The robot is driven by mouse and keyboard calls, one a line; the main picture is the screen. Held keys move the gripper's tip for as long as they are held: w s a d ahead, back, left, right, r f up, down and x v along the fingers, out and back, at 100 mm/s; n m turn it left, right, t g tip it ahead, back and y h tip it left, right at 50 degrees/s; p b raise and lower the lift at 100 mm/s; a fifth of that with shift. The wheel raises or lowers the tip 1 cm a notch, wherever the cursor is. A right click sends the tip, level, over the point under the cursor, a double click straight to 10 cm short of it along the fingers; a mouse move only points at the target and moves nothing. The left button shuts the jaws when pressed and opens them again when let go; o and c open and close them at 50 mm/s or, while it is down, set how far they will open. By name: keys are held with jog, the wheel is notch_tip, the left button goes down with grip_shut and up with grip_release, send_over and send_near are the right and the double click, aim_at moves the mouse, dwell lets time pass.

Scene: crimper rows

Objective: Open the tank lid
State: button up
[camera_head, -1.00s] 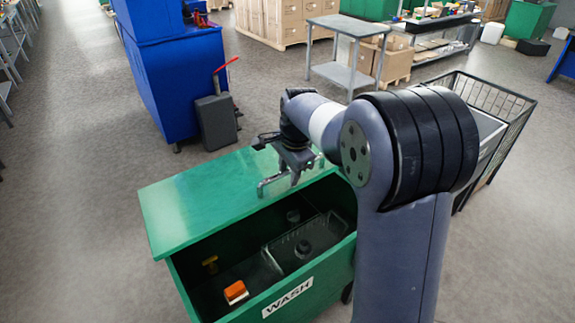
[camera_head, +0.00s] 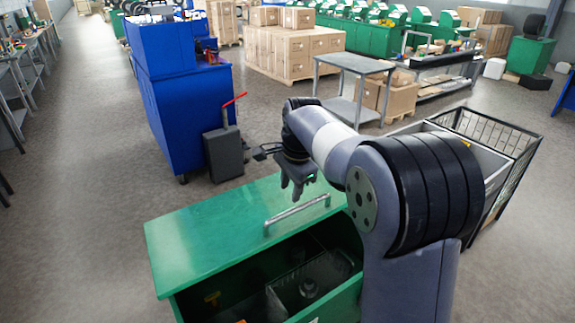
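The green tank (camera_head: 180,308) stands low in front of me with its inside showing. A metal bar handle (camera_head: 297,214) runs along the lid's near right part. My gripper (camera_head: 291,190) is just above and behind the handle, apart from it. Its fingers point down with a small gap between them, and nothing shows between them. Inside the tank are a wire basket (camera_head: 318,282) and a dark round part (camera_head: 309,287). My arm hides the tank's right end.
A blue cabinet (camera_head: 180,110) and a dark box with a red lever (camera_head: 224,155) stand behind the tank. A grey table (camera_head: 352,66) is farther back. A wire cart (camera_head: 500,150) stands to the right. Open floor lies to the left.

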jog(key=shift+w+a+r, duration=0.1)
jog(key=shift+w+r, duration=0.1)
jog(key=shift+r, duration=0.7)
jog(key=shift+w+a+r, duration=0.15)
jog(key=shift+w+r, duration=0.1)
jog(key=shift+r, duration=0.65)
jog(key=shift+w+a+r, duration=0.1)
jog(key=shift+w+r, duration=0.1)
jog(key=shift+r, duration=0.7)
jog(key=shift+c, duration=0.5)
